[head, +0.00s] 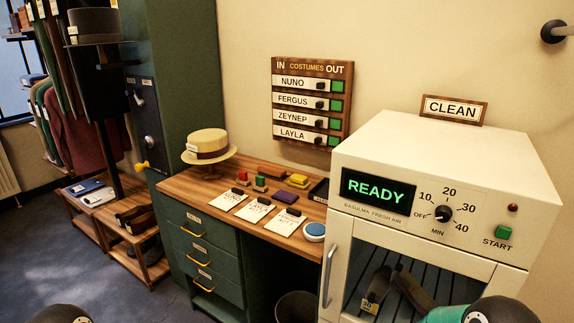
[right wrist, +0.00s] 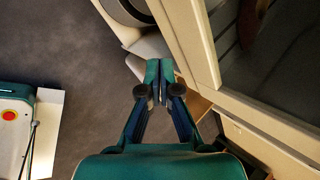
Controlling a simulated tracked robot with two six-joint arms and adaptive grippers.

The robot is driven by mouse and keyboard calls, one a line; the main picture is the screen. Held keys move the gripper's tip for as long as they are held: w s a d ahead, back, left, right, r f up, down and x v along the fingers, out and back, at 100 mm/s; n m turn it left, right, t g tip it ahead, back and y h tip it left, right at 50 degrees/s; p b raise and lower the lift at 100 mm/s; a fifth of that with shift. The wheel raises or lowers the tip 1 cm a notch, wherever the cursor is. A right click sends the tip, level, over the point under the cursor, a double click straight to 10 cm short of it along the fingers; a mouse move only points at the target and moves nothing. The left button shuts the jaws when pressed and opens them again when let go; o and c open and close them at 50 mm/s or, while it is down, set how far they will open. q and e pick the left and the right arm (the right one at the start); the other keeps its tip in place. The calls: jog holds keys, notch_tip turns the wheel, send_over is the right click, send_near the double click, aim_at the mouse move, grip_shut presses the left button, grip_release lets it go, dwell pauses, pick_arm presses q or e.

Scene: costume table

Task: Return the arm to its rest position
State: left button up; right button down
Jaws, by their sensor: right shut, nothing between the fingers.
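My right gripper (right wrist: 160,72) shows in the right wrist view with its fingers together and nothing between them. It hangs above the grey floor, beside the pale frame of the cabinet (right wrist: 188,35). In the head view only part of my right arm shows at the bottom right, in front of the cabinet; the gripper itself is out of that picture. A dark round joint of my left arm shows at the bottom left edge. My left gripper is not in view.
The cream cabinet (head: 432,150) reads READY and holds dark shoes (head: 376,284) behind its front. The desk (head: 255,225) to its left carries a straw hat (head: 207,143), cards and small coloured blocks. A bin (head: 296,306) stands below. Open floor (head: 70,255) lies at left.

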jog(key=s+a+f+n+g+y, duration=0.2)
jog(key=s+a+n+y, duration=0.2)
jog(key=s+a+n, duration=0.3)
jog(key=s+a+f+n+g+y, duration=0.2)
jog(key=s+a+n, duration=0.5)
jog(key=s+n, duration=0.9)
jog(key=n+g+y, duration=0.1)
jog(key=n+y, duration=0.1)
jog(key=n, duration=0.2)
jog(key=shift+s+a+f+n+y+p, duration=0.25)
jog(key=shift+s+a+n+y+p, duration=0.05)
jog(key=shift+s, duration=0.1)
